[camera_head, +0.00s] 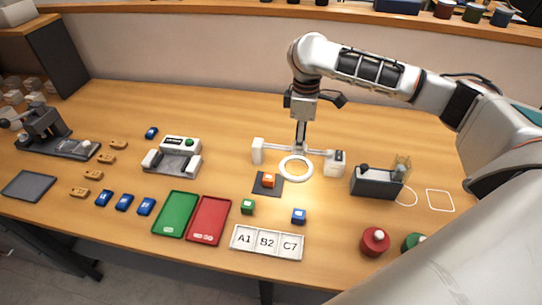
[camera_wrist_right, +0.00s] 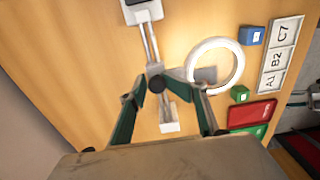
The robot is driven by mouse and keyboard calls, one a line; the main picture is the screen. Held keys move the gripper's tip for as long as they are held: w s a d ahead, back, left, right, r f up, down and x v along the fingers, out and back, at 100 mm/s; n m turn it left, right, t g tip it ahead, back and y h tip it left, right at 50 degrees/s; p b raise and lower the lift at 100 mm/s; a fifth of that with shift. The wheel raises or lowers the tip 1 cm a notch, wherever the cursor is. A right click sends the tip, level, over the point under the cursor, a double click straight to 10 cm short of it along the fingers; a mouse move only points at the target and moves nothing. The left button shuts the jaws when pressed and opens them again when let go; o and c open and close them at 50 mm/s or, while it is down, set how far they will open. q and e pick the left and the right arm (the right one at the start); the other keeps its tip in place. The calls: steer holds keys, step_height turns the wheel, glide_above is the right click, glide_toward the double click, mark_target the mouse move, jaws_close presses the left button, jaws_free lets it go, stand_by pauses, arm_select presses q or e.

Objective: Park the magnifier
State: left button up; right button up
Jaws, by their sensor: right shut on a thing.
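The magnifier (camera_head: 312,168) is a white ring on a short arm, carried on a thin rail between a left white post (camera_head: 257,151) and a right white post (camera_head: 335,163). It is about mid-rail, overlapping the edge of a dark pad (camera_head: 260,189) with an orange cube (camera_head: 268,180). My right gripper (camera_head: 299,149) points down at the rail and is shut on the magnifier's mount. In the wrist view the ring (camera_wrist_right: 239,72) is beside the dark knob (camera_wrist_right: 156,84) between the gripper's fingers (camera_wrist_right: 165,105). My left gripper is not in view.
A green cube (camera_head: 247,206) and a blue cube (camera_head: 299,216) lie in front, behind the A1 B2 C7 tray (camera_head: 266,255). A dark box (camera_head: 376,184) stands right of the right post. Green (camera_head: 174,214) and red trays (camera_head: 208,220) lie front left. The table behind the rail is clear.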

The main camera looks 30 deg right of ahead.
steer(key=shift+s+d+f, duration=0.1)
steer(key=shift+s+d, duration=0.5)
steer(key=shift+d, duration=0.35)
steer(key=shift+s+d+f, duration=0.1)
steer(key=shift+s+d, duration=0.45)
steer(key=shift+d, duration=0.4)
steer(key=o, duration=0.4)
steer(key=shift+o, duration=0.3)
steer(key=shift+w, duration=0.15)
steer(key=shift+a, duration=0.1)
steer(key=shift+r, duration=0.15)
steer(key=shift+r, duration=0.65)
step_height(320, 180, up, 6)
steer(key=shift+a+f, duration=0.1)
steer(key=shift+f, duration=0.15)
